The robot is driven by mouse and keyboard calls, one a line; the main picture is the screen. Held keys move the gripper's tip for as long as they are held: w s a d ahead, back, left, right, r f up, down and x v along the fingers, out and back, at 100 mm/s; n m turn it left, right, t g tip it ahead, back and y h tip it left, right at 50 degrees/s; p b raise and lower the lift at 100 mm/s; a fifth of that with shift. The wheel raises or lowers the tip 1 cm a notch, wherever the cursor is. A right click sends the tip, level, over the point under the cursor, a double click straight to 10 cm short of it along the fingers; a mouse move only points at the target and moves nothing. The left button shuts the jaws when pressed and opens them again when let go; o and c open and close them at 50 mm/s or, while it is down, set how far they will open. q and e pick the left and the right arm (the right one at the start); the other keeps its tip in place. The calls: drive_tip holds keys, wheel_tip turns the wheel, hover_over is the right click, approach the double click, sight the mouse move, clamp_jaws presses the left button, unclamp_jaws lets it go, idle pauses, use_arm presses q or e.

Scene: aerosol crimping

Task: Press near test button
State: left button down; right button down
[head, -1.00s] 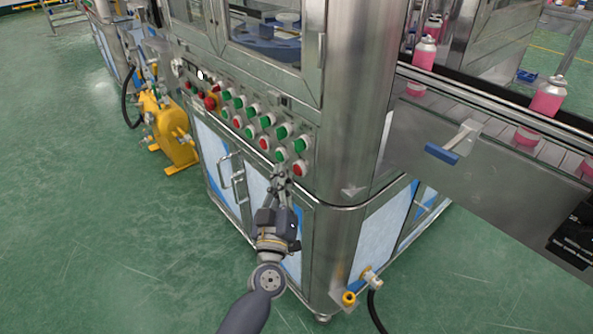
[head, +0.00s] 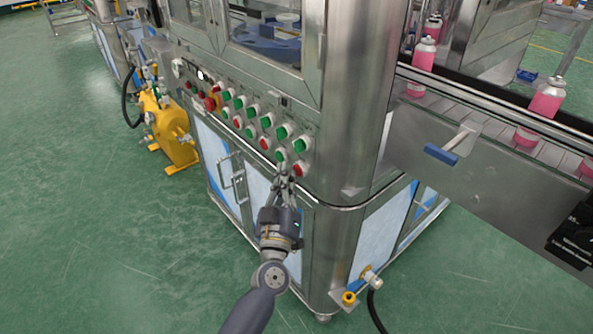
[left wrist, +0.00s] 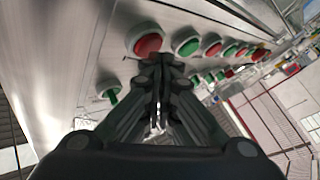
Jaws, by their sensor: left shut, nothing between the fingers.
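A slanted control panel (head: 222,118) on the steel machine carries rows of red and green push buttons. At its near end are a red button (head: 299,169), a green button (head: 302,146) and another green button (head: 281,155). Which one is the near test button I cannot read from labels. My left gripper (head: 284,178) is shut and empty, its tips just below these buttons. In the left wrist view the shut fingertips (left wrist: 160,62) lie just under a red button (left wrist: 148,45), with a green button (left wrist: 186,44) beside it. Contact cannot be told.
A conveyor (head: 480,98) with pink cans (head: 545,98) runs off to the right, with a blue-handled lever (head: 442,154) on its side. A yellow pump (head: 172,130) stands at left.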

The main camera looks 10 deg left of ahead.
use_arm(q)
drive_tip(key=shift+w+d, duration=0.1)
drive_tip(key=shift+w, duration=0.05)
use_arm(e)
drive_tip(key=shift+w+a+r, duration=0.1)
drive_tip(key=shift+w+r, duration=0.15)
drive_tip(key=shift+w, duration=0.1)
use_arm(q)
drive_tip(key=shift+w, duration=0.1)
use_arm(e)
drive_tip(key=shift+s+f, duration=0.1)
use_arm(q)
drive_tip(key=shift+d, duration=0.15)
use_arm(e)
drive_tip(key=shift+s+f, duration=0.15)
drive_tip(key=shift+s, duration=0.1)
use_arm(q)
drive_tip(key=shift+s+a+p, duration=0.45)
drive_tip(key=shift+s+a, duration=0.05)
drive_tip(key=shift+s, duration=0.05)
use_arm(e)
drive_tip(key=shift+s+f, duration=0.75)
drive_tip(key=shift+f, duration=0.25)
drive_tip(key=shift+r, duration=0.1)
